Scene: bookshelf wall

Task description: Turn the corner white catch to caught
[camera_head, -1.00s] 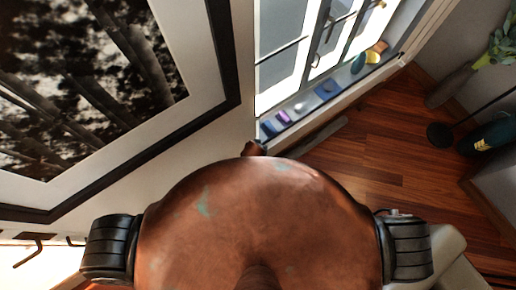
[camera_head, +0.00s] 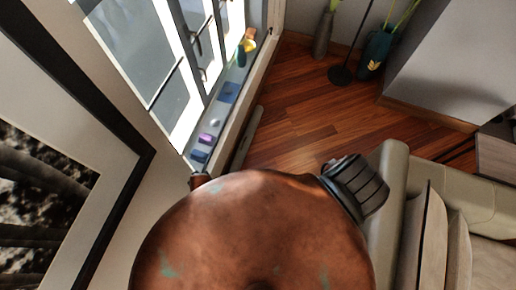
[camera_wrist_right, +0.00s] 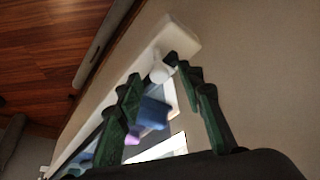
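In the right wrist view a white rounded piece (camera_wrist_right: 159,71) hangs by a white bar (camera_wrist_right: 180,38) where the window's white edge meets the wall. It looks like the white catch, but its turned position cannot be told. The dark green fingers of my right gripper (camera_wrist_right: 161,82) stand apart on either side of it, with the white piece showing between the fingertips; I see no contact. The catch cannot be made out in the head view, where my copper body covers the lower middle. Neither gripper is clearly seen there, and my left gripper is out of view.
The window (camera_head: 165,55) with dark handles stands at left, beside a framed picture (camera_head: 40,200). Small coloured items such as a purple one (camera_head: 206,138) line its sill. A pale sofa (camera_head: 395,190) is at right. The wooden floor (camera_head: 310,115) between is mostly clear.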

